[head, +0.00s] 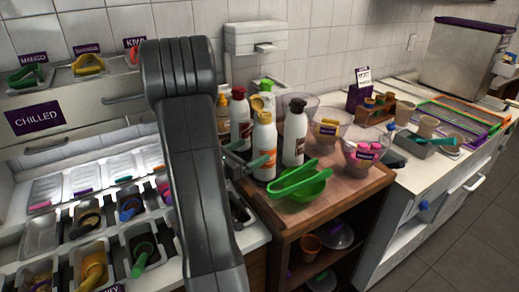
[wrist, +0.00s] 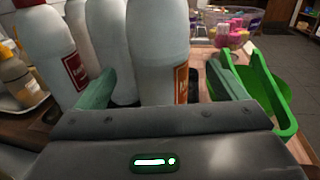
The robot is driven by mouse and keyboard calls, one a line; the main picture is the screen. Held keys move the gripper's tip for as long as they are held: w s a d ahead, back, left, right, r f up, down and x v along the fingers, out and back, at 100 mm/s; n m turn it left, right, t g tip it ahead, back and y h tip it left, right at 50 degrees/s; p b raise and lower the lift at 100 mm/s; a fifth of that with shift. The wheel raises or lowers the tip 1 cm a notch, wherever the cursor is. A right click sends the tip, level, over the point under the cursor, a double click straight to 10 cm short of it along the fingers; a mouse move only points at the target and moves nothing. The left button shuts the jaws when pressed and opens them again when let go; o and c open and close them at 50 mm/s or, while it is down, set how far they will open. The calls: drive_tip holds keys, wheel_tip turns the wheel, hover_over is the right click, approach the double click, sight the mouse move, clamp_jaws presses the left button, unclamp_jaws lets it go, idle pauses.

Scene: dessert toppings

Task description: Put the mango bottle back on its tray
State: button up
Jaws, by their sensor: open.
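A white bottle with an orange-red label (head: 265,140) and a tan top stands upright on the wooden counter; I take it as the mango bottle, but its label is not readable. In the wrist view this bottle (wrist: 158,45) stands between the two teal fingers of my gripper (wrist: 165,88). The fingers are spread, one on each side, with visible space at the right one. In the head view my gripper (head: 248,155) is low around the bottle. A pale tray (wrist: 36,104) shows at the left edge of the wrist view; whether it is the bottle's tray is unclear.
Other white bottles stand close by, one with a red label (head: 239,120) and one with a black top (head: 295,135). Clear bowls (head: 330,128) stand behind. Chilled topping bins fill the left.

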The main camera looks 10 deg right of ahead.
drive_tip(key=v, duration=0.5)
drive_tip(key=shift+s+a+b, duration=0.15)
drive_tip(key=shift+a+b, duration=0.1)
drive_tip(key=shift+b, duration=0.05)
drive_tip(key=shift+r, duration=0.1)
wheel_tip(320, 180, up, 9)
drive_tip(key=p, duration=0.6)
wheel_tip(320, 180, down, 10)
drive_tip(key=b, duration=0.7)
drive_tip(key=x, duration=0.1)
drive_tip(key=p+x, duration=0.1)
drive_tip(key=x, duration=0.2)
drive_tip(key=shift+d+r+p, duration=0.15)
drive_tip(key=shift+r+p, duration=0.2)
drive_tip(key=shift+r, duration=0.05)
drive_tip(key=shift+x, duration=0.75)
